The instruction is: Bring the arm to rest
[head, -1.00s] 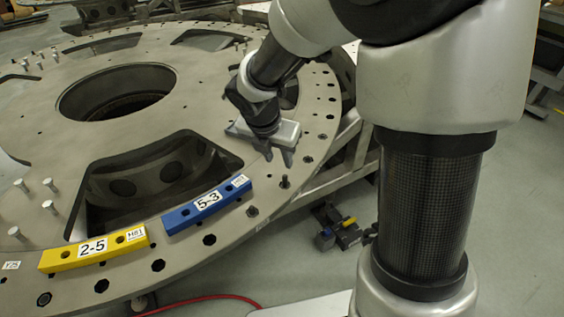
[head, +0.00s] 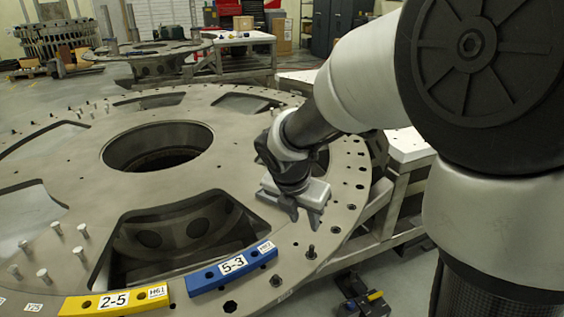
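My gripper (head: 307,220) hangs over the right part of the large round turret plate (head: 105,172), its fingers pointing down. The two fingertips look apart, with nothing seen between them. How high they are above the plate is hard to tell. My arm comes in from the right of the head view, bent at the elbow. The blue bar marked 5-3 (head: 233,269) lies on the plate's front rim, to the lower left of my gripper. The yellow bar marked 2-5 (head: 117,302) lies left of it, partly cut off by the lower edge.
Several upright pins (head: 83,231) stand on the plate at the left. A bolt (head: 311,252) stands on the rim just below my gripper. A metal support frame (head: 395,200) is at the right. Another round plate (head: 150,50) and tables stand behind.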

